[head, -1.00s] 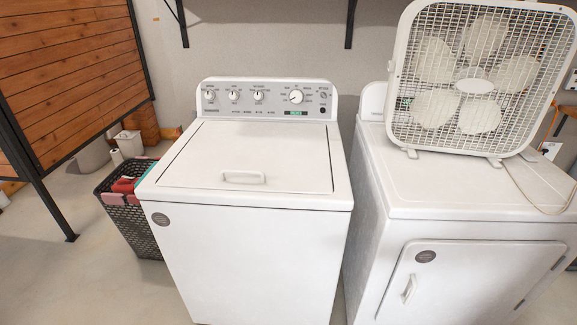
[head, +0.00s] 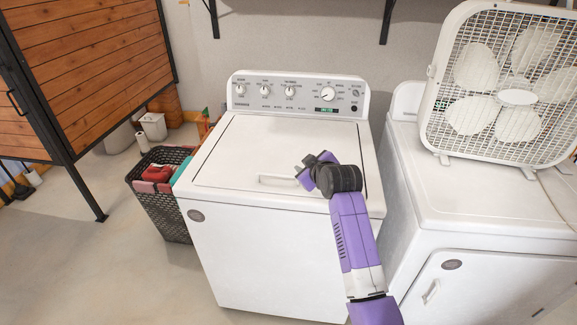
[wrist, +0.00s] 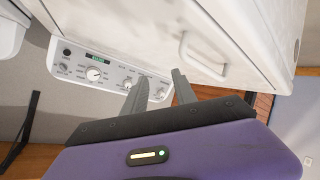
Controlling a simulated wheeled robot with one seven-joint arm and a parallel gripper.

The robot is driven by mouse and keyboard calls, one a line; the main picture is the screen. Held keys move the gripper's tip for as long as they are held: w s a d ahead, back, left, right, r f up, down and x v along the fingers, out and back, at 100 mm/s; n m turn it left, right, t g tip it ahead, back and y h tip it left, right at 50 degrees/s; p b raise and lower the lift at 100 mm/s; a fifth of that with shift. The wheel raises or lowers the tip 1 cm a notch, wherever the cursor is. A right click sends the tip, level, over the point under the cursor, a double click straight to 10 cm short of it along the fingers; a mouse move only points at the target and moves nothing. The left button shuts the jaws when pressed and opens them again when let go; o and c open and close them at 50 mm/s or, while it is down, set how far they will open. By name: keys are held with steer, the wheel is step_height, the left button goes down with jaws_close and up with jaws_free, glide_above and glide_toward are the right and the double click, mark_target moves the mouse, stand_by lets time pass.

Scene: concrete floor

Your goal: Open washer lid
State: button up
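The white washer (head: 270,255) stands in the middle of the head view, and its top lid (head: 265,145) is down flat. The lid's handle (head: 275,180) is a low white bar near the front edge. In the head view my gripper (head: 303,171) is over the front part of the lid, just right of the handle and partly covering its right end. In the wrist view my gripper (wrist: 158,88) has its two grey fingers apart with nothing between them. The handle (wrist: 199,58) shows whole there, beyond the fingertips and apart from them.
The washer's control panel (head: 297,94) rises behind the lid. A white dryer (head: 470,215) with a box fan (head: 505,85) on it stands close on the right. A dark laundry basket (head: 165,205) is at the washer's left. The floor (head: 100,270) at front left is clear.

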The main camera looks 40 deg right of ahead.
mark_target(287, 175)
steer(key=shift+w+d+r+n+g+y, duration=0.4)
steer(key=shift+w+d+n+g+y, duration=0.15)
steer(key=shift+w, duration=0.2)
steer(key=shift+w+n+g+y+p, duration=0.25)
steer(key=shift+n+g+y+p, duration=0.1)
steer(key=shift+n+g+y, duration=0.25)
steer(key=s+a+r+n+g+y+p, duration=0.1)
steer(key=a+r+n+g+y, duration=0.2)
steer(key=n+g+y, duration=0.15)
steer(key=shift+t, duration=0.3)
steer(key=x, duration=0.5)
steer(key=p+x, duration=0.1)
steer(key=x, duration=0.1)
steer(key=shift+w+a+f, duration=0.1)
steer(key=shift+a+f, duration=0.1)
steer(key=shift+a, duration=0.1)
jaws_close()
